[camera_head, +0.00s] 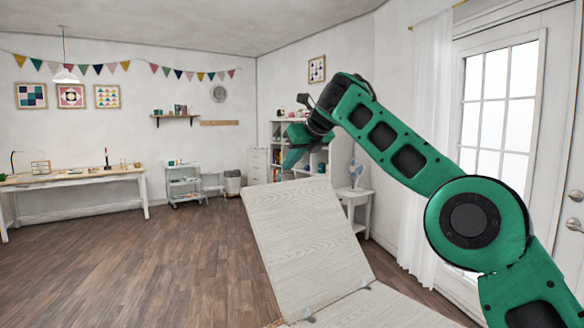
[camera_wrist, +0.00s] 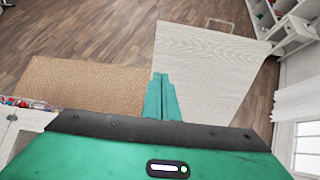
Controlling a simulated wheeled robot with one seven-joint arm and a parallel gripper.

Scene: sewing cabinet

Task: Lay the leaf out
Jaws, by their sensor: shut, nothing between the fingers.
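The leaf (camera_head: 305,235) is a pale wood-grain panel in the head view. It stands tilted up, its lower edge at small metal hinges beside the pale cabinet top (camera_head: 385,308). In the wrist view the leaf (camera_wrist: 205,65) spreads beyond my fingers. My gripper (camera_head: 287,160) is just above the leaf's raised upper edge in the head view; I cannot tell whether it touches. In the wrist view my gripper (camera_wrist: 160,80) has its green fingers together, empty, overlapping the leaf's left edge.
A tan woven mat (camera_wrist: 85,85) lies left of the leaf in the wrist view. A worktable (camera_head: 75,178), a cart (camera_head: 184,185), a shelf unit (camera_head: 318,160) and a side table with a fan (camera_head: 356,172) stand farther back. Open wooden floor (camera_head: 150,260) lies to the left.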

